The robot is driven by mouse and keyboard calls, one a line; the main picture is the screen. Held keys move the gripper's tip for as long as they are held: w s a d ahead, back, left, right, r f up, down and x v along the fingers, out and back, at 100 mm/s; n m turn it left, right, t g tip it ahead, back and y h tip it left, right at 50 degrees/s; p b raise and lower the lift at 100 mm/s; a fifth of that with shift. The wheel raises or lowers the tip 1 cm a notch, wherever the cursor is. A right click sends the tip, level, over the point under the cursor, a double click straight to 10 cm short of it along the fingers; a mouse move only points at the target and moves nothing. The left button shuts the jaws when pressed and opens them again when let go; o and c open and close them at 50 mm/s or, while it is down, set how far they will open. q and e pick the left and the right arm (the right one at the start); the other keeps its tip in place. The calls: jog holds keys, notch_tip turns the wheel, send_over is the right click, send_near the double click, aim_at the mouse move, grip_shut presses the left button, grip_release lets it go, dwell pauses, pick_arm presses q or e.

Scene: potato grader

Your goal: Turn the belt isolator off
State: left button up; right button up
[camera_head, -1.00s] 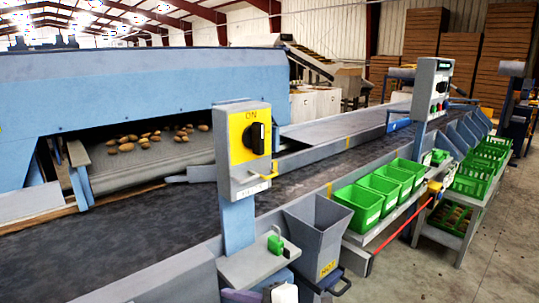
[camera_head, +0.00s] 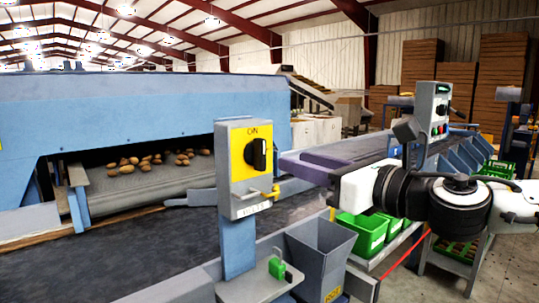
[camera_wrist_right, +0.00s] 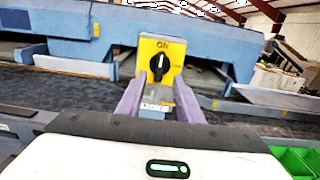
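The belt isolator (camera_head: 238,185) is a grey box with a yellow plate on a blue-grey post. Its black rotary knob (camera_head: 258,154) stands upright, pointing at the word ON. In the right wrist view the knob (camera_wrist_right: 159,65) shows ahead, between the lines of the two fingers. My right gripper (camera_head: 290,162) has purple fingers and comes in from the right, level with the knob. Its fingers (camera_wrist_right: 159,82) are apart with nothing held; a small gap to the knob seems to remain. My left gripper is in no view.
A brass-coloured hasp (camera_head: 263,195) sticks out below the knob. A green padlock (camera_head: 281,268) sits on the shelf (camera_head: 255,285) under the isolator. A grey hopper (camera_head: 318,250) and green crates (camera_head: 362,236) stand to the right. Potatoes (camera_head: 150,160) lie on the machine behind.

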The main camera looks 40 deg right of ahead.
aim_at(264, 153)
jog(key=w+p, duration=0.1)
jog(key=w, duration=0.1)
jog(key=w+p, duration=0.1)
jog(key=w, duration=0.1)
jog(key=w+p, duration=0.2)
jog(key=shift+w+a+r, duration=0.2)
jog(key=shift+w+a, duration=0.1)
jog(key=shift+w, duration=0.05)
jog(key=shift+w+a+p, duration=0.45)
jog(key=shift+w+p, duration=0.4)
jog(key=shift+w+d+f+p, duration=0.1)
jog(key=shift+w+p, duration=0.2)
jog(key=shift+p, duration=0.15)
jog(key=shift+w+d+f, duration=0.15)
jog(key=shift+w+d, duration=0.05)
jog(key=shift+d, duration=0.1)
jog(key=shift+p, duration=0.3)
jog(key=shift+c, duration=0.5)
grip_shut()
